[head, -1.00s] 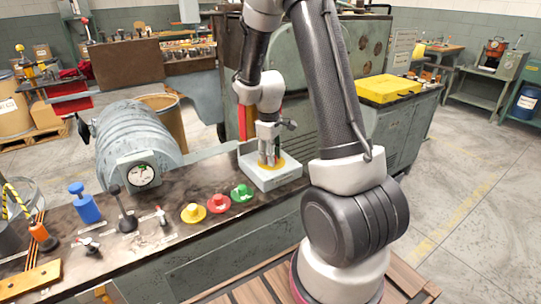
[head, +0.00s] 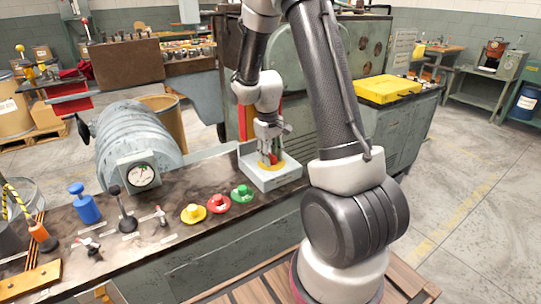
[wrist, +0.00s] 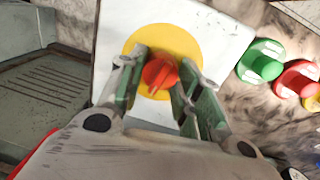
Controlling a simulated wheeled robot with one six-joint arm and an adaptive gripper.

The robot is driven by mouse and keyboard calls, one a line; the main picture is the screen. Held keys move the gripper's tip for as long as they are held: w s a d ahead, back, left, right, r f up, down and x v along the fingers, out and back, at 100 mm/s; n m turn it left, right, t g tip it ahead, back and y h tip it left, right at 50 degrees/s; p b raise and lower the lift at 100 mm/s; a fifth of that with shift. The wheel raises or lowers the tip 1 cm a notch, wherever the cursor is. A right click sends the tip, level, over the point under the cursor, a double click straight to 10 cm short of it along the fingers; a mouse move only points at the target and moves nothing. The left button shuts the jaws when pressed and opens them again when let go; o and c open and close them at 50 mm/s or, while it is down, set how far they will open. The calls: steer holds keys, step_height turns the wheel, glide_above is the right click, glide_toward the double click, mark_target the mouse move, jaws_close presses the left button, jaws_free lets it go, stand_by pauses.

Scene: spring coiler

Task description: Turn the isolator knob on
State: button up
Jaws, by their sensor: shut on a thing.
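The isolator knob is red (wrist: 160,73) and sits on a round yellow plate (wrist: 186,42) on a pale box (wrist: 226,40). In the head view the knob (head: 273,160) shows low between the fingers, with the box (head: 272,181) standing on the bench under my gripper (head: 268,150). In the wrist view my gripper (wrist: 162,78) has a finger on each side of the knob and is shut on it. The knob's grip ridge lies at a slant in that view. Exact finger contact is partly hidden.
Green (head: 242,194), red (head: 218,203) and yellow (head: 193,213) push buttons stand on the bench left of the box. A yellow case (head: 386,90) lies behind my arm.

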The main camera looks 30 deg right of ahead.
steer(key=o, duration=1)
steer(key=shift+o, duration=0.2)
